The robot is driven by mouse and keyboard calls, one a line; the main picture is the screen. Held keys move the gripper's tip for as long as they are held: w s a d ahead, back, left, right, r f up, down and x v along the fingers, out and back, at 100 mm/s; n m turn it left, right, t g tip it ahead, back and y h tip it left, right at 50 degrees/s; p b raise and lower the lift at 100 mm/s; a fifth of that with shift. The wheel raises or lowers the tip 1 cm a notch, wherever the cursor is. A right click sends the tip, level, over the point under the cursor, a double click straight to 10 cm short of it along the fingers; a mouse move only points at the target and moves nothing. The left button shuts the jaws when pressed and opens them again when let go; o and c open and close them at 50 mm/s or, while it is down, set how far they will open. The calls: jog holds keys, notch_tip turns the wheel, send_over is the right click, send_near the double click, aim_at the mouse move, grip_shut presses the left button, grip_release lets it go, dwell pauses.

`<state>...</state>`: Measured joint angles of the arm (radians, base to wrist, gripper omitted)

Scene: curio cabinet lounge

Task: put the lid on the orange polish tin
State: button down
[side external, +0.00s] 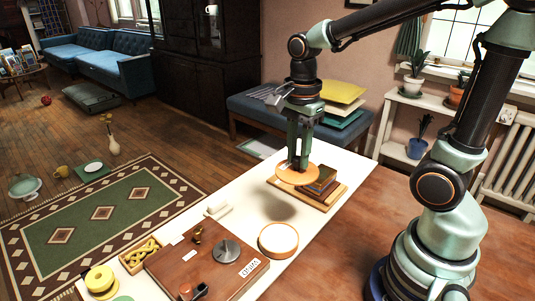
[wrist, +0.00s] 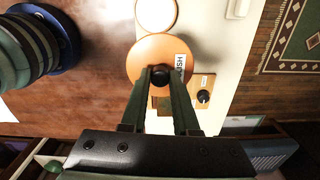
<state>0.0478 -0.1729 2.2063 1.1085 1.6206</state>
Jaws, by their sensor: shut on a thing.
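My gripper (side external: 298,165) is shut on the dark knob of an orange round lid (side external: 286,178) and holds it above the white table top, with a shadow below. The lid looks about level. In the wrist view the lid (wrist: 148,52) hangs under my fingertips (wrist: 160,75), with a white lettered label on it. The orange polish tin (side external: 278,239) stands on the white table, nearer the side camera than the lid. It has an orange rim and a pale top face. In the wrist view the tin (wrist: 156,13) is at the top edge, partly cut off, beyond the lid.
A brown wooden board (side external: 185,270) with a grey metal disc (side external: 226,250) lies left of the tin. A small white block (side external: 218,210) is nearby. White table between is clear.

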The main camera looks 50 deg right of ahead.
send_over(279, 238)
notch_tip(279, 238, down, 8)
jog(key=shift+r, duration=0.2)
jog(key=shift+f, duration=0.1)
jog(key=shift+d+f, duration=0.1)
jog(key=shift+f, duration=2.3)
jog(key=shift+f, duration=0.65)
jog(key=c, duration=0.6)
grip_release()
